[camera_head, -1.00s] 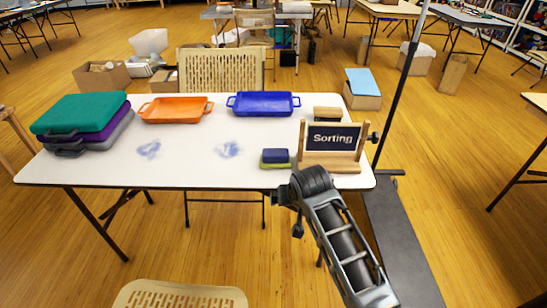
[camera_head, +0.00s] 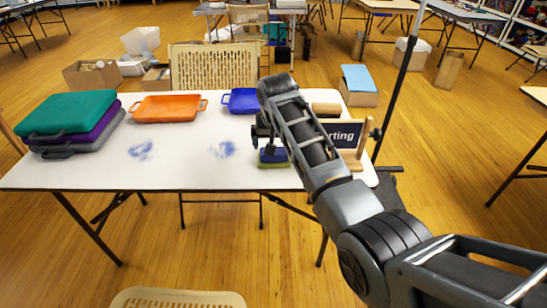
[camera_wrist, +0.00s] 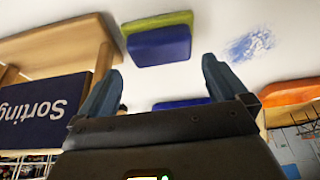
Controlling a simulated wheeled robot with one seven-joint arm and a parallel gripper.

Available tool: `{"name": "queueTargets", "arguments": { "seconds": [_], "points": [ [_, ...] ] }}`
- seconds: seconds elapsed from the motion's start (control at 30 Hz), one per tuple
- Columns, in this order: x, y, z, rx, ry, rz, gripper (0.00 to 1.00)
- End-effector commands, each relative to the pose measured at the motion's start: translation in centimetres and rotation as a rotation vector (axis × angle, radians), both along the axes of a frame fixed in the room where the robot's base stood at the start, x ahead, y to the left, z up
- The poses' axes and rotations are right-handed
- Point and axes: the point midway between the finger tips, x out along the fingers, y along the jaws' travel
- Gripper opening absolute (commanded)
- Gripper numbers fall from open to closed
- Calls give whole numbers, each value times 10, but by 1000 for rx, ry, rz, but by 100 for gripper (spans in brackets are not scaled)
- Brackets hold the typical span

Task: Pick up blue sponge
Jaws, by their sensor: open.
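In the head view the blue sponge (camera_head: 272,155) sits on the green sponge (camera_head: 275,165) near the table's front edge, partly hidden by my arm. My gripper (camera_wrist: 160,80) is open and empty, its two fingers apart with the blue sponge ahead of the gap between them. In the head view my gripper (camera_head: 268,140) is close above the sponges, mostly hidden by my arm.
A wooden "Sorting" sign (camera_head: 343,135) stands close right of the sponges. A blue tray (camera_head: 238,101) and an orange tray (camera_head: 168,108) lie at the back. Stacked cases (camera_head: 68,117) sit at the left. The table (camera_head: 185,165) is clear around two blue smudges.

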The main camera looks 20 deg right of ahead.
Motion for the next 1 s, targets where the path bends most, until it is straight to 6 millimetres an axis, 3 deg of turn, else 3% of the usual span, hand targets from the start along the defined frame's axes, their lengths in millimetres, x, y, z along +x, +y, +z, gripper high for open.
{"name": "queueTargets", "arguments": {
  "seconds": [0.3, 0.63, 1.0],
  "points": [
    [14, -2, -37, 1, 1, -1, 100],
    [15, -3, -42, 0, 0, -1, 100],
    [15, -3, -42, 0, 0, 0, 65]
  ]
}}
